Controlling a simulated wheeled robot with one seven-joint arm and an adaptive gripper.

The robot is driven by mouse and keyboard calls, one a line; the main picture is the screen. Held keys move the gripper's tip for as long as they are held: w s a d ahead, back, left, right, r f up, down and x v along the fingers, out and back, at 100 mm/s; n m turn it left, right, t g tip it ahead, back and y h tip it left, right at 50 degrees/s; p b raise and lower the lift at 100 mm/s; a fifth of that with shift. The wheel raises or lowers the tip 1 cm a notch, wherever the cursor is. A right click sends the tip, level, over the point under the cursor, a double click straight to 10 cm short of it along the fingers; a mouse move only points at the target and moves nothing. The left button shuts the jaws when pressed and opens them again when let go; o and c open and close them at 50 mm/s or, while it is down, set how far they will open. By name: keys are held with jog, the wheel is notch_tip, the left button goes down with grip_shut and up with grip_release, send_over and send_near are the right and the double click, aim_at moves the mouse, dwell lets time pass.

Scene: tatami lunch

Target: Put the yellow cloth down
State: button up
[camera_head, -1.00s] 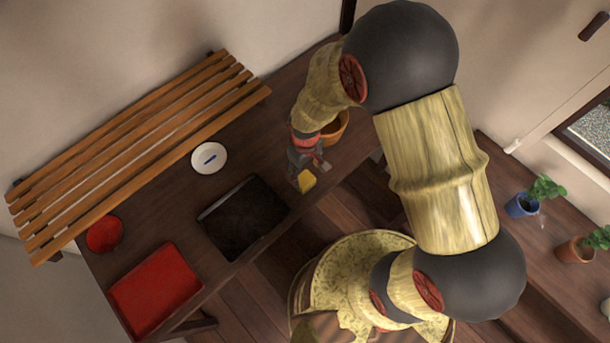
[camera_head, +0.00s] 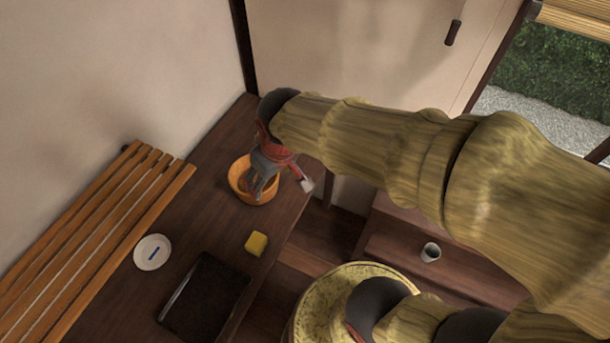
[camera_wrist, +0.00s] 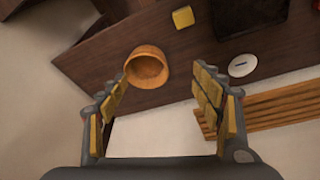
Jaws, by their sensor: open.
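The yellow cloth (camera_head: 256,244) is a small folded block lying on the dark wooden table near its front edge. It also shows at the top of the wrist view (camera_wrist: 183,17). My gripper (camera_head: 262,190) is open and empty, apart from the cloth, and appears above or in front of the orange-brown bowl (camera_head: 240,184). In the wrist view my gripper's two fingers (camera_wrist: 165,115) are spread wide with nothing between them. The bowl (camera_wrist: 147,68) lies beyond them, near the left finger, and looks empty.
A white dish (camera_head: 152,252) with a blue item stands near the slatted wooden bench (camera_head: 100,235). A small cup (camera_head: 431,252) stands on a lower surface at right. The table between bowl and dish is clear.

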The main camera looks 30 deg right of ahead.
jog(key=s+d+r+m+t, duration=0.2)
jog(key=s+d+r, duration=0.2)
jog(key=s+r, duration=0.4)
jog(key=shift+s+r, duration=0.2)
jog(key=shift+s, duration=0.3)
notch_tip(320, 180, down, 5)
jog(key=b, duration=0.5)
jog(key=shift+f, duration=0.2)
jog(key=shift+o, duration=0.3)
